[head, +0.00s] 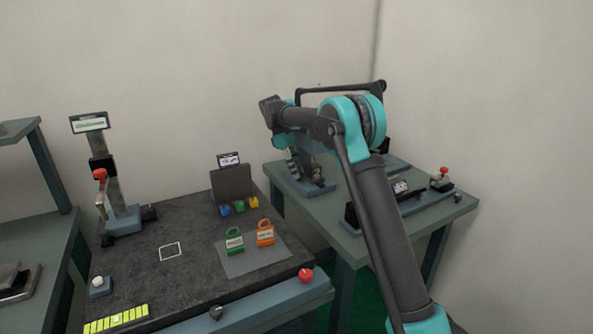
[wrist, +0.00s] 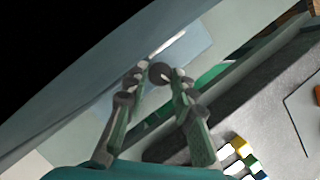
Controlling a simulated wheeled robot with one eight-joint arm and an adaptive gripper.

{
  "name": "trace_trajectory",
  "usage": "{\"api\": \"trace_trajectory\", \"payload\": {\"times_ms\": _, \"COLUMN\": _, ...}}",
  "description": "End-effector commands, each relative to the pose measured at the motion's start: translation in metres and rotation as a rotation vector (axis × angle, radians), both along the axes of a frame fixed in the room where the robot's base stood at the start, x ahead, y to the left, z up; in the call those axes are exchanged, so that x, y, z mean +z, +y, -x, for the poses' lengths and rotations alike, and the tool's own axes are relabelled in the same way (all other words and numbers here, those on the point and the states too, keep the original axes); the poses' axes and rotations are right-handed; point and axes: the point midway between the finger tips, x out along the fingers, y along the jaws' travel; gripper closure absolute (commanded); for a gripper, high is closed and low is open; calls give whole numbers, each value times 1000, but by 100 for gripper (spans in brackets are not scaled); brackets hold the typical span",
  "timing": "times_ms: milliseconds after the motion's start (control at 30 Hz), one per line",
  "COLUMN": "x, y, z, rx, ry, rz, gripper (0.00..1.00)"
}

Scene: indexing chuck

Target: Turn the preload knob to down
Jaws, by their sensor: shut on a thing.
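My gripper (wrist: 155,78) shows in the wrist view with its two fingers on either side of a small dark round knob (wrist: 159,71), and it is shut on it. The knob appears to be the preload knob. It stands at a blue-grey plate (wrist: 190,47) with a pale line on it. Which way the knob points cannot be read, and no label is legible. In the head view my arm reaches over the right table, and the knob cannot be made out there. A blue-grey base (head: 318,188) stands below my wrist.
The right table (head: 350,240) also carries a black device with a small display (head: 400,186) and a red-topped part (head: 443,173). The left bench holds a green padlock (head: 234,243), an orange padlock (head: 265,236) and a red button (head: 305,275).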

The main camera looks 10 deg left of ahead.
Motion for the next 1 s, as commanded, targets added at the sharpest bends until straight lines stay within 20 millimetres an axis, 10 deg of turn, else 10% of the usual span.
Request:
{"api": "trace_trajectory", "payload": {"times_ms": 167, "x": 0, "y": 0, "z": 0, "rx": 2, "ry": -2, "rz": -1, "gripper": 100}}
{"api": "trace_trajectory", "payload": {"times_ms": 200, "x": 0, "y": 0, "z": 0, "rx": 2, "ry": -2, "rz": -1, "gripper": 72}}
{"api": "trace_trajectory", "payload": {"times_ms": 367, "x": 0, "y": 0, "z": 0, "rx": 1, "ry": -1, "rz": -1, "gripper": 54}}
{"api": "trace_trajectory", "payload": {"times_ms": 1000, "x": 34, "y": 14, "z": -4, "rx": 2, "ry": -1, "rz": 0, "gripper": 54}}
